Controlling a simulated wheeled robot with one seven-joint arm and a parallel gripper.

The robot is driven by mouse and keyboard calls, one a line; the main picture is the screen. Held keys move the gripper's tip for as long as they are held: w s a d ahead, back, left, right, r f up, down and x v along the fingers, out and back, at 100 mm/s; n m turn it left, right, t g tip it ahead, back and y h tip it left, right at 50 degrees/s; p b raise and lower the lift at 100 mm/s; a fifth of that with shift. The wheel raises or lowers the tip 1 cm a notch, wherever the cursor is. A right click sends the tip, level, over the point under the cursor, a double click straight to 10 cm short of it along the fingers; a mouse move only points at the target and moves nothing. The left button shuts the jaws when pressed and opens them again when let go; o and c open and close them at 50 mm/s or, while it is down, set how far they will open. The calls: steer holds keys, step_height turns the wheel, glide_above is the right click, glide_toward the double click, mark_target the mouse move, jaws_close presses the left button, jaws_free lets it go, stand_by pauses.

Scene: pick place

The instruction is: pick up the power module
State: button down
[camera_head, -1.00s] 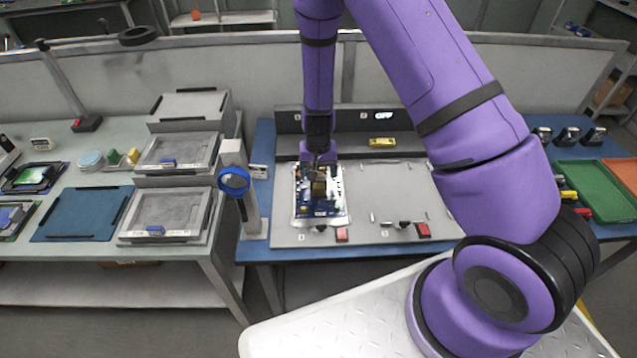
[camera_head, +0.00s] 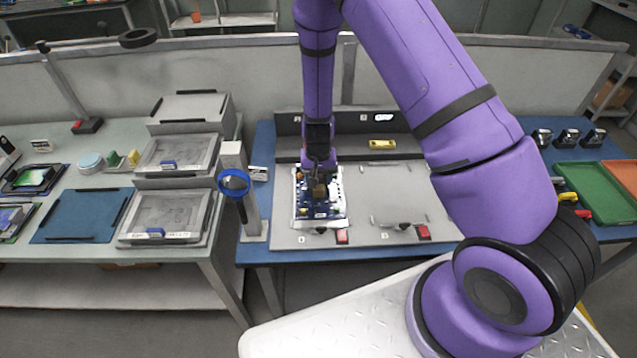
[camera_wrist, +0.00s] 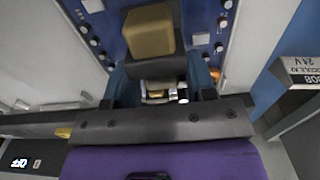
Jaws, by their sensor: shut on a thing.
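The power module appears to be the tan block with a dark lower part (camera_wrist: 150,32). In the head view the tan block (camera_head: 320,190) shows just below my gripper (camera_head: 320,168), over the blue circuit board (camera_head: 305,211). In the wrist view my gripper (camera_wrist: 160,78) has its two fingers on either side of the block's dark part and is shut on it. A silver and gold piece shows between the fingers, nearer the palm. The board (camera_wrist: 115,30) fills the area behind the block. Whether the block touches the board cannot be told.
The board lies on a grey fixture plate (camera_head: 385,215) on a blue bench. A post with a blue ring (camera_head: 233,182) stands close to the left. A yellow part (camera_head: 382,143) lies behind. Green (camera_head: 595,190) and orange trays are at the right.

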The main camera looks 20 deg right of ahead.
mark_target(318, 176)
steer(key=shift+r, duration=1.65)
steer(key=shift+s+r, duration=0.2)
steer(key=shift+s, duration=0.05)
steer(key=s, duration=0.5)
steer(key=s+d+r, duration=0.1)
steer(key=s, duration=0.4)
steer(key=s+d, duration=0.1)
steer(key=s, duration=0.4)
steer(key=shift+d+r, duration=0.2)
steer(key=shift+d, duration=0.05)
steer(key=shift+s+r, duration=0.1)
steer(key=shift+r, duration=1.8)
